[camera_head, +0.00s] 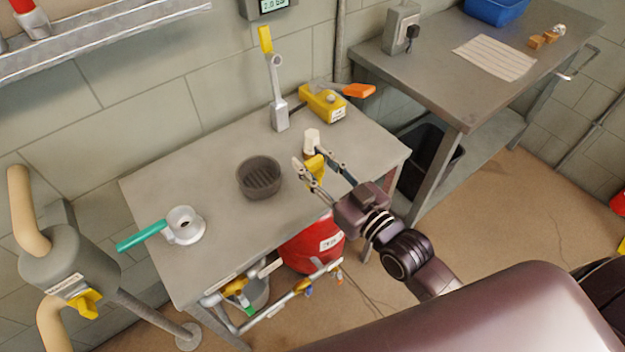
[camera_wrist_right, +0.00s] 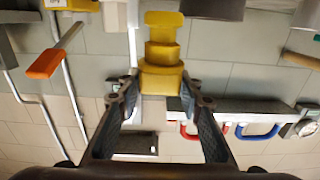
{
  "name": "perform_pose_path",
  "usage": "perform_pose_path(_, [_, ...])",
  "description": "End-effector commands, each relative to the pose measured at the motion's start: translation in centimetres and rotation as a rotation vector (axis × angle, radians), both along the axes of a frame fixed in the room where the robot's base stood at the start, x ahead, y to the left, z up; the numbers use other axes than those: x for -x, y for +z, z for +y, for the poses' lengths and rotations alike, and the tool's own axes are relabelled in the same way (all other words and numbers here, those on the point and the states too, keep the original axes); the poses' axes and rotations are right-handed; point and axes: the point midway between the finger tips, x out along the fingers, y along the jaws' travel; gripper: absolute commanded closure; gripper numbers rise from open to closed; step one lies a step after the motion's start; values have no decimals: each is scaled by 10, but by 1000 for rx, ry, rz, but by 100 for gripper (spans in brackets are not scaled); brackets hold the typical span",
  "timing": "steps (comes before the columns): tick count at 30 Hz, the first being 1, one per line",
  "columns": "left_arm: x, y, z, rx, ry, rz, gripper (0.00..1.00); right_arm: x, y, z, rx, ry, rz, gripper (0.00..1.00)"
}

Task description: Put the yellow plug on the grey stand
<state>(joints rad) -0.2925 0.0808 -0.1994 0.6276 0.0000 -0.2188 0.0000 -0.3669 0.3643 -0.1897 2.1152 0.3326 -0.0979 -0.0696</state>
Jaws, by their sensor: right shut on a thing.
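My right gripper (camera_head: 316,167) is shut on the yellow plug (camera_head: 314,169), above the front right part of the metal table. In the right wrist view the stepped yellow plug (camera_wrist_right: 161,55) sits between the two fingers (camera_wrist_right: 160,95). A grey upright post (camera_head: 279,112) with a yellow top stands at the back of the table. I cannot tell for sure which of these is the grey stand. My left gripper is not in view.
A cream-topped piece (camera_head: 311,139) stands just behind the gripper. A yellow box with an orange handle (camera_head: 359,90) is at the table's back right. A round pale fitting with a teal handle (camera_head: 183,226) is at the left. The table between these is clear.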

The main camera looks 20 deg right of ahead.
Motion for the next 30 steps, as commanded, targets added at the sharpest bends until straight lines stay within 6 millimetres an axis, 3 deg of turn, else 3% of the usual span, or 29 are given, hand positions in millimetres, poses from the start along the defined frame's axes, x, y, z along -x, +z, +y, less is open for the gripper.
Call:
perform_pose_path(5, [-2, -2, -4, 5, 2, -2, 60, 0, -22, 0, 1, 0, 0, 91])
perform_pose_path(14, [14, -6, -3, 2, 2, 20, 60, 0, -58, 0, 1, 0, 1, 91])
perform_pose_path(26, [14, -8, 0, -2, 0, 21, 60, 0, -64, 0, 1, 0, -1, 91])
perform_pose_path(27, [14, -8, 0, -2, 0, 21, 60, 0, -64, 0, 1, 0, -1, 66])
perform_pose_path(30, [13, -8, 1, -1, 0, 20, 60, 0, -63, 0, 1, 0, -1, 55])
